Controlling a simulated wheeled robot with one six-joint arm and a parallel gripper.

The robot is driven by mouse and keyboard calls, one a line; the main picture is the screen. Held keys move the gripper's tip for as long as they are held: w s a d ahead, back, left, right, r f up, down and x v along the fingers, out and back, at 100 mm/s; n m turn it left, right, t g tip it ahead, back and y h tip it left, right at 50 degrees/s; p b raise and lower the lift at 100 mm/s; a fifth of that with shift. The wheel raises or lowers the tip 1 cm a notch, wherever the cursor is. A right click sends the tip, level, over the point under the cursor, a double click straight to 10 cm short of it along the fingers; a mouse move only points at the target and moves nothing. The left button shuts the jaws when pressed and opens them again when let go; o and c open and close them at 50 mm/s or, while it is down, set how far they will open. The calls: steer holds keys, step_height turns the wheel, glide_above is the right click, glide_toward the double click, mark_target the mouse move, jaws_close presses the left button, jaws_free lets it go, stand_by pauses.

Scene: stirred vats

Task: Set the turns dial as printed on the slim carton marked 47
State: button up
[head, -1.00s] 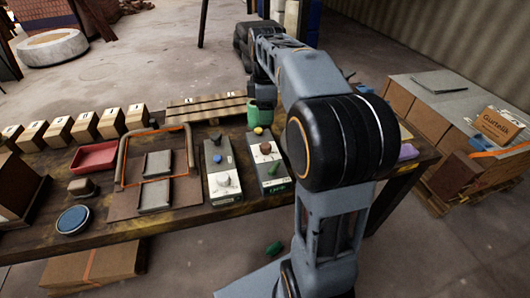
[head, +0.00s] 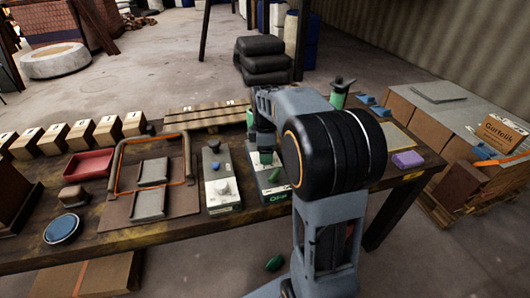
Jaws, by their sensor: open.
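Two control boxes stand side by side on the workbench. My gripper (head: 266,160) is open above the right box, just behind the green knob; contact cannot be told. My gripper and arm hide the box's back part. Which knob is the turns dial cannot be read. No carton marked 47 can be made out.
Small labelled cartons (head: 80,136) line the bench's left back; their marks are unreadable.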

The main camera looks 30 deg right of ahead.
steer(key=c, duration=0.9)
